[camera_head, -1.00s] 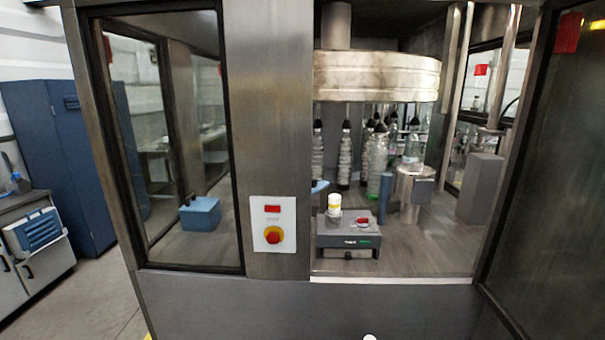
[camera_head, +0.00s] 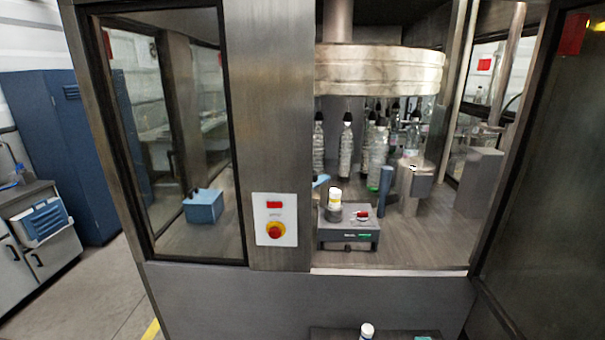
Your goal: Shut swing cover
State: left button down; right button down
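The swing cover (camera_head: 540,190) is a dark-framed glazed door at the right of the head view. It stands open, swung out towards me from the right side of the machine opening. A red label (camera_head: 572,34) is at its upper part. Through the opening I see the machine's inside, with a round metal drum (camera_head: 380,72) above several clear bottles. Neither of my grippers is in view.
A grey box device (camera_head: 348,236) with a small white-and-yellow bottle (camera_head: 335,196) sits inside the opening. A control panel with a red button (camera_head: 275,230) is on the post.

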aim_at(319, 180)
jog(key=i+l+u, duration=0.25)
jog(key=u, duration=0.15)
jog(key=i+l+u, duration=0.15)
jog(key=l+u, duration=0.15)
jog(key=u, duration=0.15)
jog(key=i+l+u, duration=0.15)
jog(key=l+u, duration=0.65)
jog(key=i, duration=0.05)
